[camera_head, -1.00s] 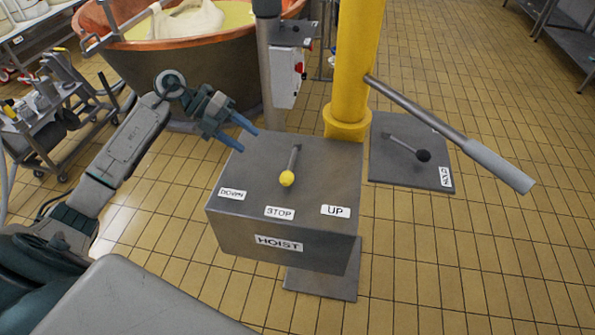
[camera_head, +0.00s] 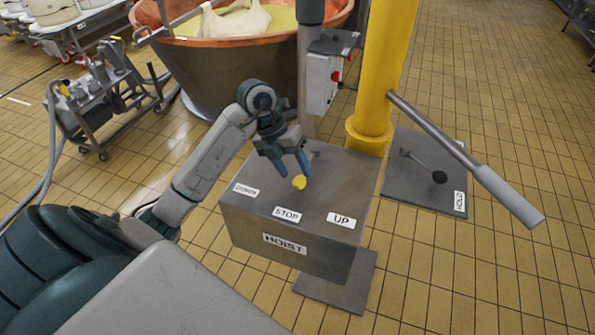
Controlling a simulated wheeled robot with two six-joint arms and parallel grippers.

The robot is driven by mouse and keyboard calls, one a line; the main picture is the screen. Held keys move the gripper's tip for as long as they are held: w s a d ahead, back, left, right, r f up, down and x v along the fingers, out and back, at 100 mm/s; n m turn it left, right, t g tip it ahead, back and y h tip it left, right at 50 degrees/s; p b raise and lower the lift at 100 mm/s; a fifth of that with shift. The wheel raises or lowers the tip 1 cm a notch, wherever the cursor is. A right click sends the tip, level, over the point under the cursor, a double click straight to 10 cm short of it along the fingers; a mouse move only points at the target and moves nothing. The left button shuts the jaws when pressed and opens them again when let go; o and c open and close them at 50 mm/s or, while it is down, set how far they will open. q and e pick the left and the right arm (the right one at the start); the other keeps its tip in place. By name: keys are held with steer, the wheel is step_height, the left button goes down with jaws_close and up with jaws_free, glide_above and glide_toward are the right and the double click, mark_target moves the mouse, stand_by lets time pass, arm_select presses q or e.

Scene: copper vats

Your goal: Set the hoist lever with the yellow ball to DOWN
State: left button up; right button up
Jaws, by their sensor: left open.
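The hoist box (camera_head: 235,218) is a grey metal box with HOIST on its front. Its top carries the labels DOWN (camera_head: 245,189), STOP (camera_head: 287,214) and UP (camera_head: 341,220). The yellow ball (camera_head: 299,182) of the hoist lever is above the STOP side, between the DOWN and UP labels. Most of the lever's rod is hidden behind my left gripper (camera_head: 292,174). That gripper is open, its blue fingers pointing down right at the ball; whether they touch it I cannot tell. My right gripper is not in view.
A yellow post (camera_head: 378,80) stands behind the box, with a long grey handle (camera_head: 465,160) reaching right. A second plate (camera_head: 415,195) has a black-ball lever (camera_head: 439,177) and a HOLD label. A copper vat (camera_head: 240,60) and a wheeled cart (camera_head: 100,110) stand behind.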

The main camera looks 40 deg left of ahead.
arm_select(q)
steer(key=shift+x, duration=1.05)
steer(key=shift+f, duration=0.4)
steer(key=shift+d, duration=0.15)
jaws_close()
